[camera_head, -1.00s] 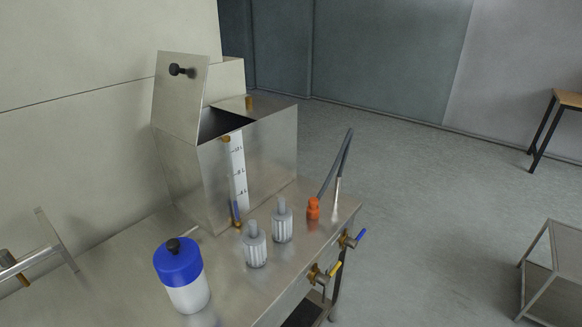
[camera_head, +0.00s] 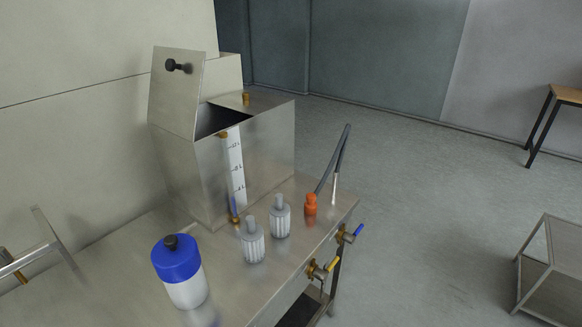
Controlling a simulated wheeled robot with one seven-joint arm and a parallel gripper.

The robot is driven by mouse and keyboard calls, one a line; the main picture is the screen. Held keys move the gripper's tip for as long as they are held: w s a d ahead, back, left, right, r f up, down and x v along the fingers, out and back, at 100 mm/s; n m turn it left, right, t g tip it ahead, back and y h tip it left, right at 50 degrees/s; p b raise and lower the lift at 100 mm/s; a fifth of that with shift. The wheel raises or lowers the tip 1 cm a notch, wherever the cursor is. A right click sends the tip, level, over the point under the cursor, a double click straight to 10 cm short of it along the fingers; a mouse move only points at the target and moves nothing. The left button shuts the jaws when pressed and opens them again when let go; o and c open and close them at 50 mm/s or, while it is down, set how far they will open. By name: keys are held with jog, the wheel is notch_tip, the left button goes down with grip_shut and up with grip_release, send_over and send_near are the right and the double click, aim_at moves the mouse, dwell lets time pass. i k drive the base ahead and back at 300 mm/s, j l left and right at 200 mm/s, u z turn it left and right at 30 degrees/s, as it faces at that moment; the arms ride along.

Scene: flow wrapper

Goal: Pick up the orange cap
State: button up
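The orange cap (camera_head: 310,205) stands upright on the steel bench top (camera_head: 222,268), near its right end. It is to the right of two grey ribbed caps and left of a grey hose. No gripper shows in the head view, so I cannot see whether it is open or shut.
Two grey ribbed caps (camera_head: 253,243) (camera_head: 280,217) stand left of the orange cap. A white bottle with a blue lid (camera_head: 180,272) is at the front. A steel tank (camera_head: 262,150) with a raised lid stands behind. A grey hose (camera_head: 334,165) rises at the right. Valves (camera_head: 320,270) line the front edge.

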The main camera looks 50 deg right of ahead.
aim_at(310, 206)
jog(key=i+z, duration=0.15)
jog(key=i, duration=0.8)
